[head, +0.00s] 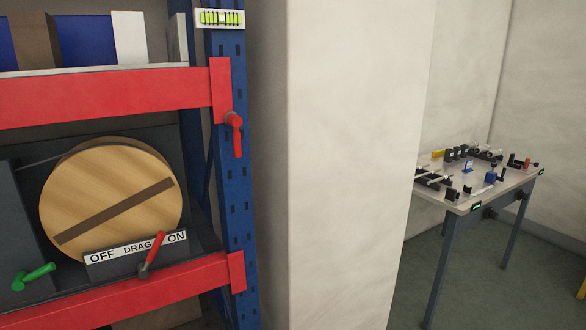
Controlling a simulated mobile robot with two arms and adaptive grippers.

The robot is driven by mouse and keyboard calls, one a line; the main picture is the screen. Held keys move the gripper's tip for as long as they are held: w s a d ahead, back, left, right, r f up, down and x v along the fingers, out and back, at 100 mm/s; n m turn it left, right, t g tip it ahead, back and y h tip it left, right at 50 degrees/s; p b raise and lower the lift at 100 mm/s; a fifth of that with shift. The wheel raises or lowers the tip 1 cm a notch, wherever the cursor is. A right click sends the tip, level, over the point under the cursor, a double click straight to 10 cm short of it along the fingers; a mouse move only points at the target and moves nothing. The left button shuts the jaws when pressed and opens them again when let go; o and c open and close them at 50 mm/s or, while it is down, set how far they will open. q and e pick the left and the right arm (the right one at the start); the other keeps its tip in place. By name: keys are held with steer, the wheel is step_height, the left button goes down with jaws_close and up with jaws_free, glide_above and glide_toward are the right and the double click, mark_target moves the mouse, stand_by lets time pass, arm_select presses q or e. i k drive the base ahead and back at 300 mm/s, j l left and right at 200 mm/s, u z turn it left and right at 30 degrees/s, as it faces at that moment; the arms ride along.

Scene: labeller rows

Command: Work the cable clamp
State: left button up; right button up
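No part is labelled as a cable clamp, and I cannot tell which fitting it is. A red-handled lever (235,134) on a grey pivot is mounted on the blue rack post, its handle hanging down. A second red lever (153,253) stands by a white plate (135,246) reading OFF, DRAG, ON; it leans up and right toward ON. A green handle (36,274) sits at the lower left on a dark panel. Neither of my grippers is in view.
A large wooden reel (110,200) with a dark bar sits between red beams (110,95) of the blue rack (232,200). A pale wall column (350,150) stands right of it. A table (452,207) with several small fixtures stands farther right, with open floor (500,285) around it.

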mark_target(21, 277)
steer(key=u, duration=1.6)
steer(key=i+l+u, duration=0.1)
steer(key=l+u, duration=0.7)
steer(key=u, duration=0.15)
